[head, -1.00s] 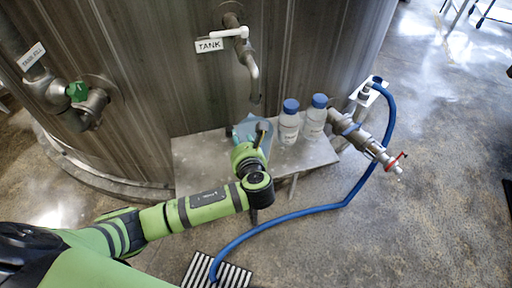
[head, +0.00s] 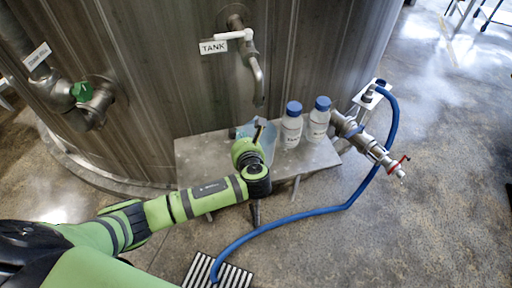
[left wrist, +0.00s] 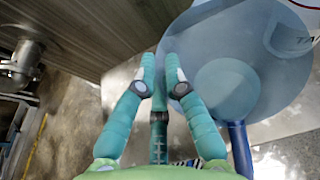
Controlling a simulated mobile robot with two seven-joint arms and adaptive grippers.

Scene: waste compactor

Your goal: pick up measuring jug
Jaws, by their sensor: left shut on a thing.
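The measuring jug (head: 268,146) is a translucent light-blue vessel at the bench's middle, partly hidden behind my left gripper (head: 255,135). In the left wrist view the jug (left wrist: 225,75) fills the upper right, with its round base showing through. There the two teal fingers of my left gripper (left wrist: 160,78) are closed in at the jug's left side. The gripper is shut on the jug; the exact contact at the fingertips is hard to make out. I cannot tell whether the jug touches the bench. My right gripper is in neither view.
Two white bottles with blue caps (head: 291,126) (head: 318,120) stand just right of the jug on the metal bench (head: 200,160). The tank tap (head: 257,75) hangs above. A valve (head: 372,148) and blue hose (head: 325,207) lie to the right. A floor drain (head: 215,272) is in front.

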